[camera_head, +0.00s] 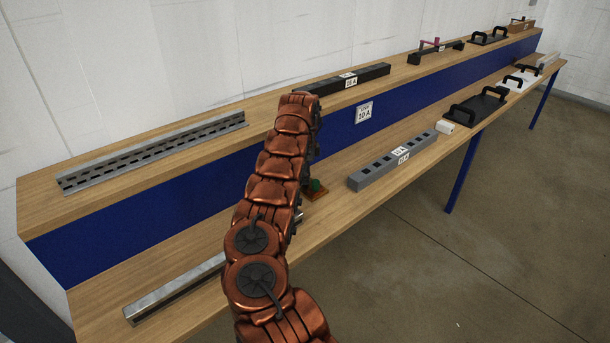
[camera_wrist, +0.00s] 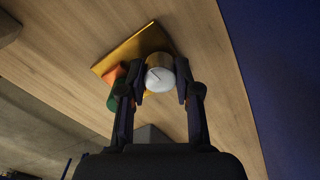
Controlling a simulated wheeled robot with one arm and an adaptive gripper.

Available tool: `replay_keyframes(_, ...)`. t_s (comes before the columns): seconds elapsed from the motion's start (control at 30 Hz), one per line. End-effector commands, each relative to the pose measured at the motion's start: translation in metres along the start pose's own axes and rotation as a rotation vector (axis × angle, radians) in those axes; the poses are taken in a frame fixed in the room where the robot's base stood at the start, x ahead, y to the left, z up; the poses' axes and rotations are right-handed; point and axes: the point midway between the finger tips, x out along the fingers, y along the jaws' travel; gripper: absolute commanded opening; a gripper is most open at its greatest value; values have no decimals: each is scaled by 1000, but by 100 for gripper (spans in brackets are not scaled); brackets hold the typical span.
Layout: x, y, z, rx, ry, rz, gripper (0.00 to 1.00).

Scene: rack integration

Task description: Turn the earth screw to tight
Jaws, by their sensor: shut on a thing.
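The earth screw (camera_wrist: 159,76) shows in the wrist view as a round knob with a pale top, a short dark line on it and a brass-coloured side. It stands on a brass-coloured plate (camera_wrist: 128,50) on the wooden shelf. My gripper (camera_wrist: 160,93) is shut on the screw, with one dark finger on each side. A green piece (camera_wrist: 133,72) and an orange piece (camera_wrist: 115,86) sit left of the screw, close to the left finger. In the head view my arm hides the screw and gripper; part of the plate (camera_head: 319,194) and the green piece (camera_head: 316,185) show.
A grey slotted block (camera_head: 370,180) labelled 10 A lies right of the plate on the lower shelf. A metal rail (camera_head: 170,287) lies to the left. The upper shelf holds a slotted rail (camera_head: 150,152) and a black bar (camera_head: 350,80). A blue panel (camera_head: 140,222) stands behind.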

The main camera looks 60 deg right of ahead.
Motion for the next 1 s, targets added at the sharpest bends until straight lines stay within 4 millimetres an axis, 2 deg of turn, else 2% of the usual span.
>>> replay_keyframes(0.27, 0, 0, 1, -2, -1, 1, 0)
replay_keyframes(0.3, 0, 0, 1, -2, -1, 1, 36)
replay_keyframes(0.5, 0, 0, 0, -2, -1, 0, 57)
replay_keyframes(0.83, -1, 0, 0, -2, 0, -1, 57)
replay_keyframes(1.0, -16, 0, -1, 0, 0, 0, 57)
